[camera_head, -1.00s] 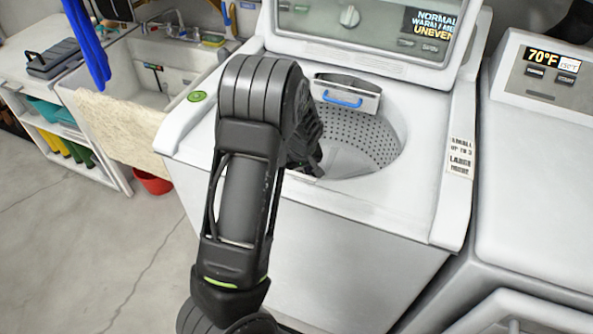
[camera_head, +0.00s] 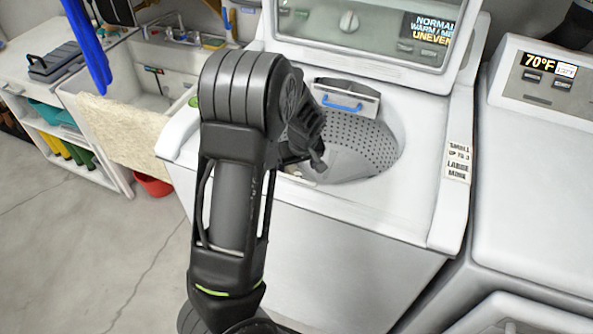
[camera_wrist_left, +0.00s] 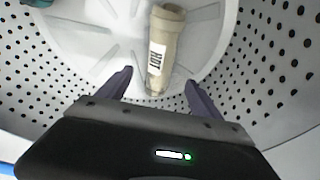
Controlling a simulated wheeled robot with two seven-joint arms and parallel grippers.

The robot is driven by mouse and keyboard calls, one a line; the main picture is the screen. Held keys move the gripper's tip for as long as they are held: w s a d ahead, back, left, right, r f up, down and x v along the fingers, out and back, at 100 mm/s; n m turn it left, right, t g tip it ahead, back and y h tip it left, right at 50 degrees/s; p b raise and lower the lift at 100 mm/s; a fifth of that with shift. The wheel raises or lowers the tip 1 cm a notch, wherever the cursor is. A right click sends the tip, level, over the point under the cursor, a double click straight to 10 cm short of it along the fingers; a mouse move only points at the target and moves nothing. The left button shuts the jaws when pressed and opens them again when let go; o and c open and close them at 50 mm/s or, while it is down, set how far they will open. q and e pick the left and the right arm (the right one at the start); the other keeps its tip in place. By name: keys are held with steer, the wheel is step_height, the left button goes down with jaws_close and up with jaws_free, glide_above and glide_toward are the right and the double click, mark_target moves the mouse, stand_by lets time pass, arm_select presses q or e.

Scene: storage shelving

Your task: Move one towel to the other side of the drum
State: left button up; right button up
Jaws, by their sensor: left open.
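The washer drum (camera_head: 365,145) is open, with perforated walls and a pale ribbed floor. In the left wrist view, a rolled beige towel (camera_wrist_left: 168,28) with a white label reading "HOT" upside down lies on the drum floor (camera_wrist_left: 90,45). My left gripper (camera_wrist_left: 159,78) is open, and the near end of the towel shows between its fingertips. I cannot tell how far apart in depth they are. In the head view, my left gripper (camera_head: 318,158) is at the left part of the drum opening, and my arm hides part of the washer. The towel is hidden there.
A dispenser drawer with a blue handle (camera_head: 343,102) sits at the drum's back rim. A second machine (camera_head: 535,160) is at right, a sink (camera_head: 150,70) at left. A teal thing (camera_wrist_left: 38,3) shows at the wrist view's top edge.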

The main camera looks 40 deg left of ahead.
arm_select(q)
steer(key=v, duration=0.8)
stand_by(0.6)
